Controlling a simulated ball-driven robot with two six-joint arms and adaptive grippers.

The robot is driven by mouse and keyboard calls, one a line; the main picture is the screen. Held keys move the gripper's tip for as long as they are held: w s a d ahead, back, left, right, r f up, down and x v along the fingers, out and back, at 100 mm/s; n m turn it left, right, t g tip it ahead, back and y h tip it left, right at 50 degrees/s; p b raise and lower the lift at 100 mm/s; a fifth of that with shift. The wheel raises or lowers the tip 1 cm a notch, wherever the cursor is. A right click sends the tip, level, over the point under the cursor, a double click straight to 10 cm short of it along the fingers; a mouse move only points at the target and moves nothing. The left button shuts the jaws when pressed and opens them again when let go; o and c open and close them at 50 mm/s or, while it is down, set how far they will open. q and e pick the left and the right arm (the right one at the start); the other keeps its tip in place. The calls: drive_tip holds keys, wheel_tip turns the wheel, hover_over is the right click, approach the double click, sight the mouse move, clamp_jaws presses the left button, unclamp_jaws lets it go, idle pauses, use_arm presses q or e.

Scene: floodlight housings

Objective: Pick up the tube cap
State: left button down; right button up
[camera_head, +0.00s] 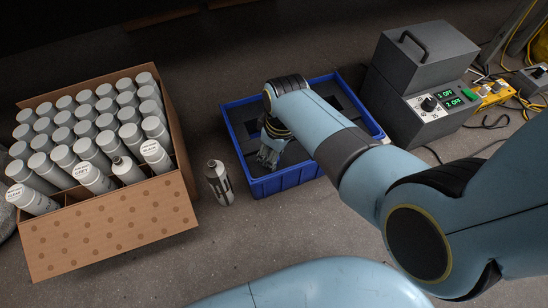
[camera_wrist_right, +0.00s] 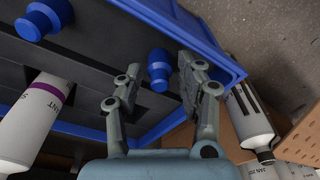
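A small blue tube cap (camera_wrist_right: 159,70) lies in the blue tray (camera_head: 285,182), seen in the right wrist view between and just beyond my right fingertips. A second, larger-looking blue cap (camera_wrist_right: 42,18) is at the upper left of that view. My right gripper (camera_wrist_right: 156,88) is open, with nothing between its fingers that I can see touching them. In the head view the right gripper (camera_head: 270,152) points down inside the tray, and my arm hides part of the tray and the caps. My left gripper is not in view.
A white tube with a purple band (camera_wrist_right: 32,118) lies in the tray. A grey-white tube (camera_head: 218,183) stands outside, between the tray and a cardboard box (camera_head: 110,232) full of tubes. A grey device with a display (camera_head: 418,85) stands right of the tray, with cables beyond.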

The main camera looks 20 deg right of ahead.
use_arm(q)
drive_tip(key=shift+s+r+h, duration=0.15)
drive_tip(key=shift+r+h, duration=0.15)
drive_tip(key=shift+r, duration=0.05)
use_arm(e)
drive_tip(key=shift+c, duration=0.2)
drive_tip(key=c, duration=0.4)
drive_tip(key=shift+c, duration=0.2)
